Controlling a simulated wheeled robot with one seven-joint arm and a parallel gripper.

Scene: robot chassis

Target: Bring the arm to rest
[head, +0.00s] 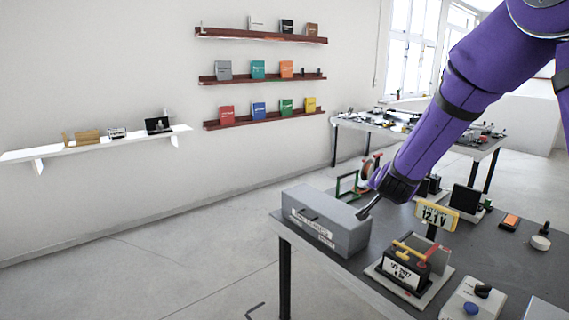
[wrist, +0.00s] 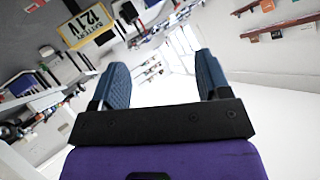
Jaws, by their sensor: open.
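My purple arm (head: 440,120) reaches in from the upper right in the head view, down toward the dark table. My gripper (head: 366,212) is at its lower end, close above the right end of a grey box (head: 325,225) with a label. I cannot tell whether it touches the box. In the wrist view, my gripper (wrist: 163,85) shows two blue fingers spread wide apart with nothing between them.
A battery on a tray (head: 402,270) and a yellow display reading 12.1 V (head: 437,215) stand right of the gripper. A second table (head: 430,138) is behind. Wall shelves (head: 262,78) hold several small boxes. The floor at left (head: 140,270) is mostly clear.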

